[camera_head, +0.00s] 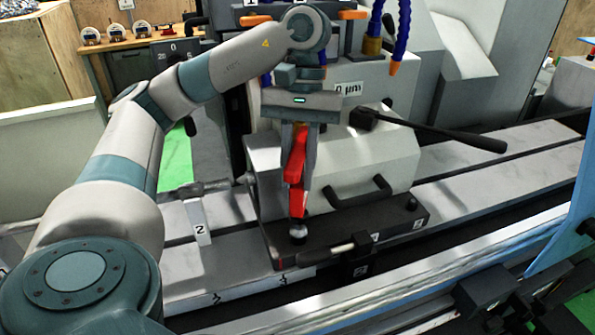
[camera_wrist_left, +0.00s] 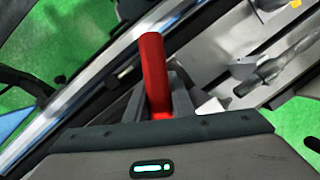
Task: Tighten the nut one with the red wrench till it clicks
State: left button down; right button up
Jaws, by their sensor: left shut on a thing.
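The red wrench (camera_head: 296,165) hangs nearly upright between the fingers of my left gripper (camera_head: 299,188), which is shut on it and points down. The wrench's lower end is just above or at a round metallic nut (camera_head: 298,232) on the front left corner of a black base plate (camera_head: 335,238); I cannot tell whether they touch. No readable number shows on this nut. My right gripper is not in view.
A grey machine housing (camera_head: 350,165) with a black lever (camera_head: 440,132) stands close behind the wrench. Another bolt (camera_head: 412,203) is on the plate's right side. Blue hoses (camera_head: 403,30) hang above. Long metal rails (camera_head: 490,165) run across, and a blue panel (camera_head: 570,220) is at the right.

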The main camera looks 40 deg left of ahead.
aim_at(298, 148)
pick_arm(q)
jog(key=shift+f, duration=0.15)
dwell(0.3)
jog(key=shift+w+a+r+p, duration=0.15)
jog(key=shift+r+p, duration=0.45)
jog(key=shift+r, duration=0.05)
jog(key=shift+r+p, duration=0.55)
jog(key=shift+r, duration=0.2)
jog(key=shift+r+p, duration=0.9)
jog(key=shift+r, duration=0.35)
jog(key=shift+r+p, duration=0.1)
jog(key=shift+p, duration=0.3)
